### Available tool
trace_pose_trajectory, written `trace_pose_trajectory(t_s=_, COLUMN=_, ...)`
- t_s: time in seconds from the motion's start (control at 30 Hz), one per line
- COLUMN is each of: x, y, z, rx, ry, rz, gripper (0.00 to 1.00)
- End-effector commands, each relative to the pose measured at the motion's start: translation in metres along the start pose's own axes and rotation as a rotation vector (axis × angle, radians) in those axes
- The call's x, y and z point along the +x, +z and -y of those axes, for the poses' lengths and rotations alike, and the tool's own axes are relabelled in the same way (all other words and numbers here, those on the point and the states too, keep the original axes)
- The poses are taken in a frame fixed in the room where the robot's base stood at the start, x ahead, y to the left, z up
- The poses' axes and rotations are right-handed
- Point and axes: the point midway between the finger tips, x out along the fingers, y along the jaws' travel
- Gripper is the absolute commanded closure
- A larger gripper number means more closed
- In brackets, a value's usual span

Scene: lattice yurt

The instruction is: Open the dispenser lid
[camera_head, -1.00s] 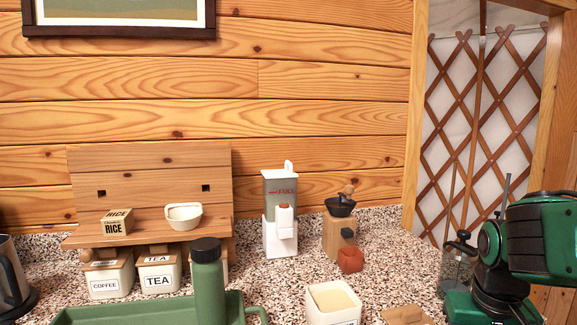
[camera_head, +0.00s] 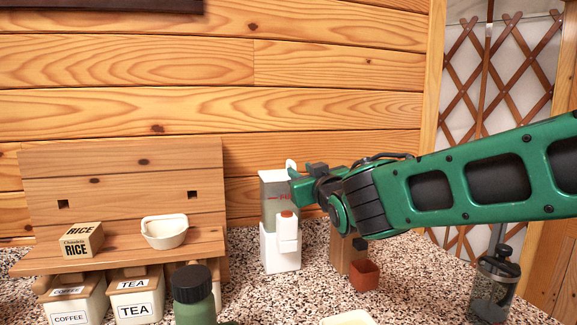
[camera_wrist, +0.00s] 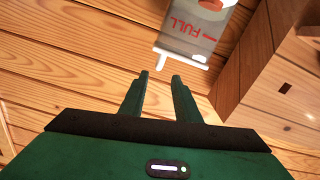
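The dispenser (camera_head: 281,245) stands on the speckled counter, with a white base and a grey see-through container marked FULL. Its flat white lid lies closed on top, with a small upright white tab (camera_head: 291,165). In the wrist view the container (camera_wrist: 192,34) appears turned over, with the lid edge (camera_wrist: 183,58) and tab (camera_wrist: 161,61) towards my gripper. My gripper (camera_head: 300,184) is at the upper right of the dispenser and hides part of it. In the wrist view my gripper (camera_wrist: 160,75) is open, its fingertips just short of the tab, with nothing between them.
A grinder (camera_head: 342,256) with a red-brown cup (camera_head: 365,275) stands right of the dispenser, partly behind my arm. A wooden shelf (camera_head: 120,248) with a rice box (camera_head: 83,240) and white bowl (camera_head: 165,231) is at left. A green bottle (camera_head: 194,295) and a glass press (camera_head: 495,285) stand nearer.

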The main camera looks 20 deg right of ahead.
Motion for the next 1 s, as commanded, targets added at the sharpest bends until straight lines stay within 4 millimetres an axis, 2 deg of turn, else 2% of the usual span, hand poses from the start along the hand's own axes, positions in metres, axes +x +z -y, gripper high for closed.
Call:
trace_pose_trajectory(t_s=0.17, x=0.02, y=0.001, z=-0.003, rx=0.0, ry=0.005, rz=0.0, gripper=0.71)
trace_pose_trajectory(t_s=0.4, x=0.061, y=0.002, z=-0.007, rx=0.0, ry=0.009, rz=0.003, gripper=0.71)
trace_pose_trajectory(t_s=0.6, x=0.089, y=0.002, z=-0.007, rx=-0.001, ry=0.009, rz=0.003, gripper=0.71)
trace_pose_trajectory(t_s=0.8, x=0.103, y=0.002, z=-0.007, rx=0.0, ry=0.009, rz=0.002, gripper=0.71)
trace_pose_trajectory(t_s=1.0, x=0.105, y=0.001, z=-0.007, rx=0.0, ry=0.009, rz=0.001, gripper=0.71)
